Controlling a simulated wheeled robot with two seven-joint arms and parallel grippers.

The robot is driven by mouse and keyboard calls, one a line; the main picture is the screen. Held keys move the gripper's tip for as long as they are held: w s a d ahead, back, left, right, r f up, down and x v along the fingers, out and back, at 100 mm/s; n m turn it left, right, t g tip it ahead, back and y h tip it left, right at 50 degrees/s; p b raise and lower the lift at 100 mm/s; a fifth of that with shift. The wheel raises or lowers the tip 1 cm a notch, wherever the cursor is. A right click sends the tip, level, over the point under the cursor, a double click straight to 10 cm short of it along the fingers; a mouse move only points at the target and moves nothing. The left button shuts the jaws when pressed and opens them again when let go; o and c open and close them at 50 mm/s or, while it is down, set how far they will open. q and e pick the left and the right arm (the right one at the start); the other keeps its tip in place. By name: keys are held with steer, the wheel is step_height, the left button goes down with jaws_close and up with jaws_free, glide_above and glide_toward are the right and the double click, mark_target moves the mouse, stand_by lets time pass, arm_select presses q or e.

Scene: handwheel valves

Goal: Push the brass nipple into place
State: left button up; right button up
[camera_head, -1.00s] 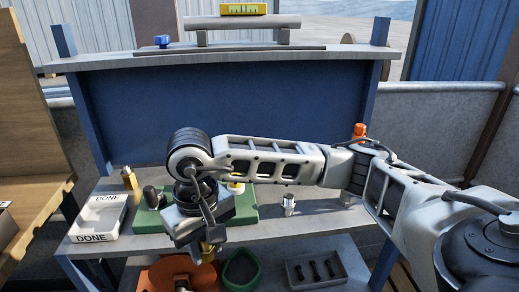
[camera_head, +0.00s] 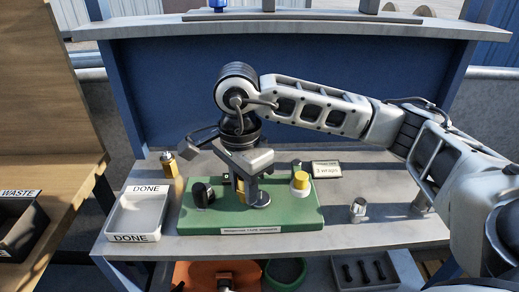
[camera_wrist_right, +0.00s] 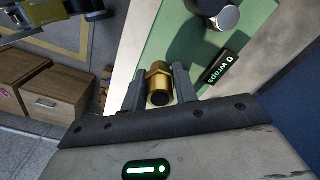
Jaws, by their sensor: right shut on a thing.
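My right gripper (camera_head: 252,192) is over the green board (camera_head: 285,219) on the bench. In the wrist view the right gripper (camera_wrist_right: 158,92) is shut on the brass nipple (camera_wrist_right: 160,82), a short hex-bodied piece with its dark open end facing the camera. In the head view the nipple (camera_head: 240,187) shows only partly between the fingers. The wrist hides much of the board's middle, and I cannot tell whether the nipple touches a socket. A black knob (camera_head: 203,194) and a white post with a yellow cap (camera_head: 300,183) stand on the board. My left gripper is not in view.
A white DONE tray (camera_head: 137,214) is left of the board. Another brass fitting (camera_head: 169,165) stands behind the tray. A silver fitting (camera_head: 357,209) stands to the right. A small label (camera_head: 326,169) lies behind it. A WASTE bin (camera_head: 18,225) is far left. The right benchtop is mostly clear.

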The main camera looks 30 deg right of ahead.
steer(key=m, duration=0.4)
steer(key=d+r+m, duration=0.1)
steer(key=m, duration=0.1)
steer(key=shift+w, duration=0.25)
steer(key=m, duration=0.3)
steer(key=shift+d+r+m, duration=0.2)
steer(key=shift+d+m, duration=0.05)
steer(key=shift+m, duration=0.15)
arm_select(q)
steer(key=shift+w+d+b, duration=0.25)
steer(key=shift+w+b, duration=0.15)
steer(key=shift+b, duration=0.35)
arm_select(e)
steer(key=d+r+m, duration=0.1)
steer(key=m, duration=0.7)
steer(key=d+r+m, duration=0.1)
steer(key=m, duration=0.8)
steer(key=w+d+r+m, duration=0.1)
steer(key=m, duration=0.8)
steer(key=shift+w+d+r, duration=0.1)
steer(key=shift+d+r, duration=0.05)
steer(key=shift+r, duration=0.25)
